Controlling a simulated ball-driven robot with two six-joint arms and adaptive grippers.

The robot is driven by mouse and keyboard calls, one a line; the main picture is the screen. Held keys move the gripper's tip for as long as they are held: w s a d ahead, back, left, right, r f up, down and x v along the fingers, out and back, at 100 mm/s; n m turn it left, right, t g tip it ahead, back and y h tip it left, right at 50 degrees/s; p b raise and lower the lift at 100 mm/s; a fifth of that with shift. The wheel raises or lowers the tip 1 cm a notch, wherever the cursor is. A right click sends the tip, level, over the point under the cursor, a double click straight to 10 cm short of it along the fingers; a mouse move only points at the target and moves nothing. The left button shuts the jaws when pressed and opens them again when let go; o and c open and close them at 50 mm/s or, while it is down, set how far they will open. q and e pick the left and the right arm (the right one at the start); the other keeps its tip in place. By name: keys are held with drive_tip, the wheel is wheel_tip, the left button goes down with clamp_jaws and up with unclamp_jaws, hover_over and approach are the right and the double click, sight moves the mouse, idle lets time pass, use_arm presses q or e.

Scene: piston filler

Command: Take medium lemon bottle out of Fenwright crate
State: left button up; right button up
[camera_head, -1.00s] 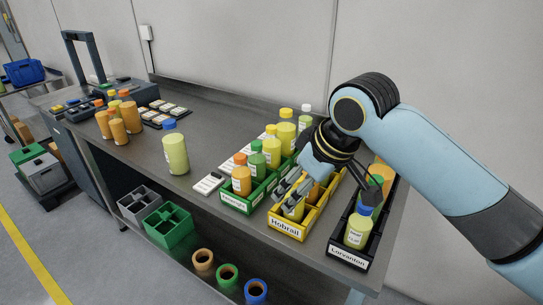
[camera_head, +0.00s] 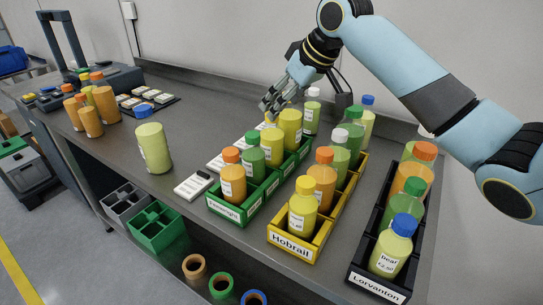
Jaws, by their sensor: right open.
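The green Fenwright crate (camera_head: 238,213) stands on the bench and holds a row of bottles. At its front is an orange bottle (camera_head: 233,183) with an orange cap, then a green bottle (camera_head: 254,163) with a green cap. Behind them are a yellow bottle (camera_head: 272,148) and a larger yellow bottle (camera_head: 290,128); I cannot tell which is the medium lemon one. My right gripper (camera_head: 271,107) is open and empty, its fingers pointing down just above and behind the nearer yellow bottle's top. My left gripper is not in view.
The yellow Hobrail crate (camera_head: 296,251) and the black Lorvanton crate (camera_head: 375,286), both with bottles, stand to the right. A pale green bottle (camera_head: 153,148) with a blue cap stands alone at left. Bare bench lies around it. White-labelled tiles (camera_head: 193,186) lie beside the Fenwright crate.

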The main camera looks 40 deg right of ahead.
sight(266, 130)
drive_tip(key=x, duration=0.7)
drive_tip(key=shift+w+d+f+b, duration=0.25)
drive_tip(key=shift+d+b, duration=0.05)
drive_tip(key=shift+d, duration=0.05)
drive_tip(key=x, duration=0.4)
drive_tip(key=shift+w+f, duration=0.25)
drive_tip(key=shift+f, duration=0.05)
drive_tip(key=shift+r, duration=0.1)
clamp_jaws()
